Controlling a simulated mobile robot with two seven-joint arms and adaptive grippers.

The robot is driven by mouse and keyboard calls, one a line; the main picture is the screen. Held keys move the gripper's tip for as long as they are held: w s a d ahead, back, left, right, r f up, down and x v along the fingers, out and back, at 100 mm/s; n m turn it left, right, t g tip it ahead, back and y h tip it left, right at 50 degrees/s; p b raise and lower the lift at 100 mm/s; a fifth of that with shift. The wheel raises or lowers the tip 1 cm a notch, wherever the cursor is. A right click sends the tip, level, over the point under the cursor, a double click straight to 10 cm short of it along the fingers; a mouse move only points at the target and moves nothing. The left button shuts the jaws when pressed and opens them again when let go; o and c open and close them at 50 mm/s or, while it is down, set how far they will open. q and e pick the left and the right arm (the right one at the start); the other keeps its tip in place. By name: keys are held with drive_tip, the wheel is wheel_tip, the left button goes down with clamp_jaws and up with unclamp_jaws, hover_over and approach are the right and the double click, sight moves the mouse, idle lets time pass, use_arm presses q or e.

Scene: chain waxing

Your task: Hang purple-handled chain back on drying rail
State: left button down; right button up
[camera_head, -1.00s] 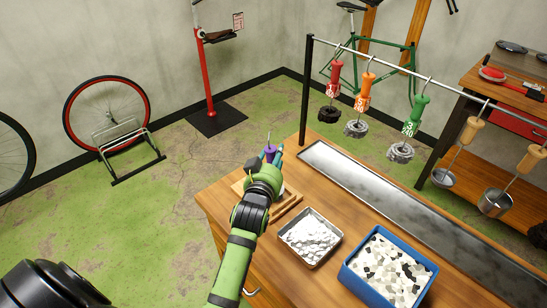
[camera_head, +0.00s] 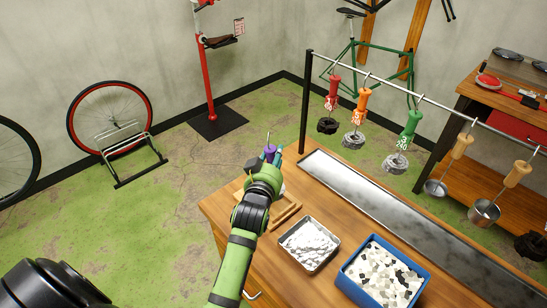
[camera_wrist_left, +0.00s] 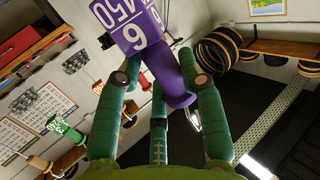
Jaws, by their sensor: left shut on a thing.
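My left gripper (camera_head: 266,163) is shut on the purple handle (camera_head: 270,152) and holds it above the table's left end. The handle's metal hook points up. In the left wrist view the purple handle (camera_wrist_left: 168,68) sits between green fingers, with a purple number tag beside it. Its chain is hidden behind the gripper. The drying rail (camera_head: 400,92) is to the right, a thin metal bar on a black post. Red (camera_head: 333,93), orange (camera_head: 362,104) and green (camera_head: 411,126) handled chains hang from it, apart from my gripper. My right gripper is not in view.
A metal tray of white wax (camera_head: 309,243) and a blue bin of light chips (camera_head: 383,273) stand on the table. A long metal drip tray (camera_head: 400,213) lies under the rail. Wooden-handled ladles (camera_head: 461,146) hang farther right.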

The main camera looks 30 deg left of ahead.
sight(274, 150)
use_arm(q)
wheel_tip(274, 150, up, 2)
drive_tip(key=shift+r+p, duration=0.1)
drive_tip(key=shift+p, duration=0.55)
drive_tip(key=shift+r, duration=0.95)
drive_tip(key=shift+f, duration=0.15)
